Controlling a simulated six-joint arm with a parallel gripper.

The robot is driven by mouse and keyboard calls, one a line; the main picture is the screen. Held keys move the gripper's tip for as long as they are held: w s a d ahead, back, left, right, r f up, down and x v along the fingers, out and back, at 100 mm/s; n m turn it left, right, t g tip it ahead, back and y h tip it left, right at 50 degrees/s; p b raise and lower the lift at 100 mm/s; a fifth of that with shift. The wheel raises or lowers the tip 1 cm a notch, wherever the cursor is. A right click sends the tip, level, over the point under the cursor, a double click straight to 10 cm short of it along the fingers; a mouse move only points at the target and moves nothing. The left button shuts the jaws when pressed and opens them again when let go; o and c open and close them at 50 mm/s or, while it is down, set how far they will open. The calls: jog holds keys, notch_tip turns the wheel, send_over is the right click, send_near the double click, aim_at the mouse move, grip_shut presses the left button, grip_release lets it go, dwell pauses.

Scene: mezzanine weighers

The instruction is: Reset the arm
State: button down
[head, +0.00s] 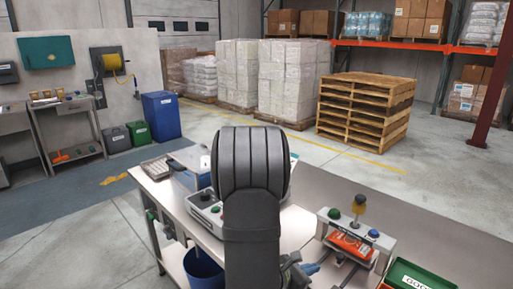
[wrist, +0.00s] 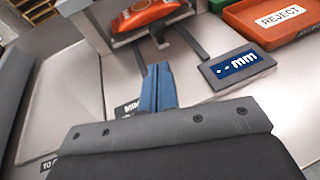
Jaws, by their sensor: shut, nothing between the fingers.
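My gripper (wrist: 158,72) shows in the wrist view as two blue fingers pressed together, shut and empty. It is above the grey worktop, just short of a gauge stand holding an orange item (wrist: 150,14). In the head view my dark arm fills the middle, and a blue fingertip part (head: 309,268) shows at its lower right, left of the stand. The orange item (head: 350,244) lies under the stand's crossbar (head: 345,226). Most of the gripper is hidden by the arm in the head view.
A small display reading "mm" (wrist: 238,66) and a red REJECT tray (wrist: 278,24) are at the right in the wrist view. A green tray (head: 420,277) is at the bench's right. A blue bin (head: 203,268) is low at left. Pallets (head: 365,108) stand far behind.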

jog(key=x, duration=0.6)
jog(key=shift+w+d+r, duration=0.15)
jog(key=shift+d+r, duration=0.15)
jog(key=shift+w+d, duration=0.4)
jog(key=shift+d, duration=0.25)
